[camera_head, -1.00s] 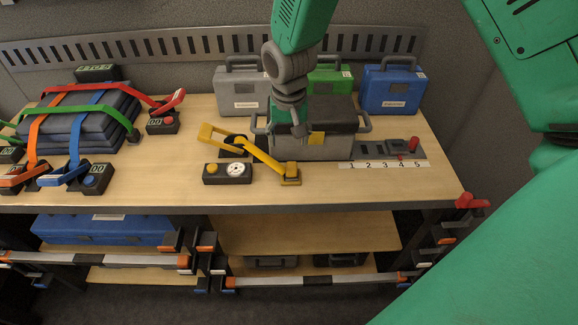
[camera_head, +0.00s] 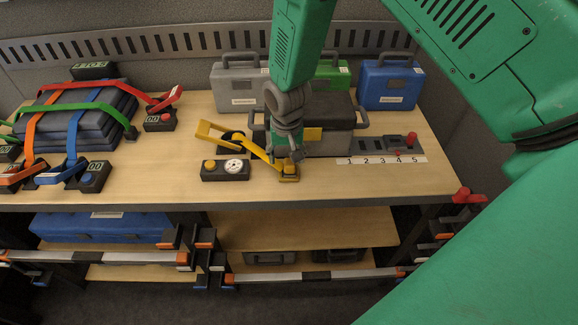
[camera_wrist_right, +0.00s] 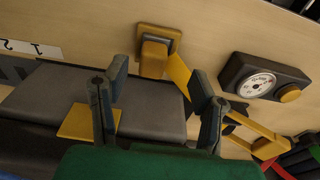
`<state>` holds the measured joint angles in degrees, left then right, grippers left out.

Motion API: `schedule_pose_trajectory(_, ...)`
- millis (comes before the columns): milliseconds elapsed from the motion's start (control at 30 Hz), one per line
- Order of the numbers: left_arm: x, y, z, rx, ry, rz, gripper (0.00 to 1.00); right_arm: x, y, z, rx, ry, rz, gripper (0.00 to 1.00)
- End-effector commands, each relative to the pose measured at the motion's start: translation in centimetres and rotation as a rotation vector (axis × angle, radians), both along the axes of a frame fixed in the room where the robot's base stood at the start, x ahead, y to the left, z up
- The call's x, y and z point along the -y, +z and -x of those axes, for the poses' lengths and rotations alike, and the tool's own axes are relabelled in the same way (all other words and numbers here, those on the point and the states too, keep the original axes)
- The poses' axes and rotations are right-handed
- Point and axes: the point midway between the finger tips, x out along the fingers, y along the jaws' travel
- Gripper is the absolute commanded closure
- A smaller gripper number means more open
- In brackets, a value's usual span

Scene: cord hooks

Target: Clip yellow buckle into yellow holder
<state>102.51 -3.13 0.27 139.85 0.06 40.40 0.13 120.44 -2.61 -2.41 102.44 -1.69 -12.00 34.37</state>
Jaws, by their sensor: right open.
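A yellow strap (camera_head: 258,149) runs across the table from a yellow loop-shaped lever (camera_head: 211,130) on a dark base to a yellow block on a flat yellow base (camera_head: 289,175). I cannot tell for certain which piece is buckle and which is holder. The block (camera_wrist_right: 155,54) and base (camera_wrist_right: 159,33) also show in the right wrist view, with the strap (camera_wrist_right: 180,74) at the block's side. My right gripper (camera_head: 289,157) is just above and behind the block. In the wrist view the fingers (camera_wrist_right: 160,82) are apart with nothing held between them. My left gripper is not in view.
A grey case with a dark lid (camera_head: 330,112) stands close behind and right of my right gripper. A dial box with a yellow button (camera_head: 224,170) lies left of the block. The front right tabletop (camera_head: 385,178) is clear. Blue pads (camera_head: 75,118) under colored straps lie at left.

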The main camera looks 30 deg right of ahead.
Motion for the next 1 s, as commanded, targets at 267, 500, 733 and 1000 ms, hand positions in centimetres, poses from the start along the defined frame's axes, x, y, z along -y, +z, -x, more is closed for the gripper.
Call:
schedule_pose_trajectory(267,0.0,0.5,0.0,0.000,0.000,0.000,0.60,1.0,-2.6,-0.3,-0.004,-0.002,-0.001,0.47)
schedule_pose_trajectory(500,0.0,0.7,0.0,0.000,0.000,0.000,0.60,1.3,-5.0,-0.6,-0.001,0.000,-0.001,0.47)
schedule_pose_trajectory(733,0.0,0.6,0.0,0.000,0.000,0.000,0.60,1.3,-5.1,-0.6,0.000,0.000,0.000,0.47)
schedule_pose_trajectory(1000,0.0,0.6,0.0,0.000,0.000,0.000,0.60,1.3,-5.1,-0.6,0.000,0.000,0.000,0.96)
